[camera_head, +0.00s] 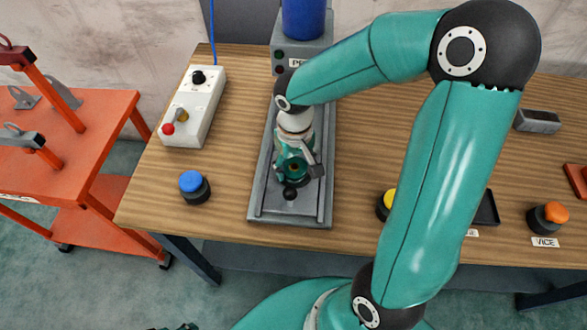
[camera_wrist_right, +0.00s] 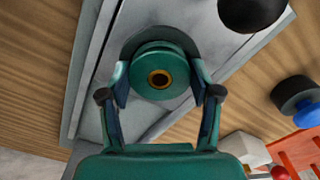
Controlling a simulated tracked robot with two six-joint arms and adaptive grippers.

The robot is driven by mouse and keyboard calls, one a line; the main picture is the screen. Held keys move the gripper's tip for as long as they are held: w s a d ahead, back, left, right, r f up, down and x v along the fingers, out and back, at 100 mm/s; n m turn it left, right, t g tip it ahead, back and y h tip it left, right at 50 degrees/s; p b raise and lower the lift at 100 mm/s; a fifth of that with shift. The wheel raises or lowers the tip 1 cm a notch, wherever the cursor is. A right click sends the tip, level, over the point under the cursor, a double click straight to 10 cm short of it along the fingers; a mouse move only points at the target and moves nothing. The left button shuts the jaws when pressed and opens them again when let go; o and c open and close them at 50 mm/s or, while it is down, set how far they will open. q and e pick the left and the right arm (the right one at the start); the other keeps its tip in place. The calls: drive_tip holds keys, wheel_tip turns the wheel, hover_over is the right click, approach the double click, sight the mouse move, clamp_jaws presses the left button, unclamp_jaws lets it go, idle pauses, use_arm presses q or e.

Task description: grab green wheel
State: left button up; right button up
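The green wheel (camera_wrist_right: 160,78), a grooved disc with a brass hub, sits over the grey press base in the right wrist view. My right gripper (camera_wrist_right: 160,95) is open, with one finger on each side of the wheel and narrow gaps beside its rim. In the head view the right gripper (camera_head: 300,170) reaches down over the grey base, and the wheel (camera_head: 291,166) shows partly among the fingers. What lies under the wheel is hidden. A small dark piece, perhaps my left gripper (camera_head: 176,327), just shows at the bottom edge; its fingers cannot be made out.
The grey press base (camera_head: 262,205) has a black knob (camera_head: 290,193) at its front and a blue cylinder (camera_head: 303,18) behind. A control box (camera_head: 200,95) and blue button (camera_head: 193,186) stand left. An orange button (camera_head: 548,216) stands far right. An orange cart (camera_head: 95,115) is left of the table.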

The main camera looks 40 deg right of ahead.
drive_tip(key=c, duration=0.8)
clamp_jaws()
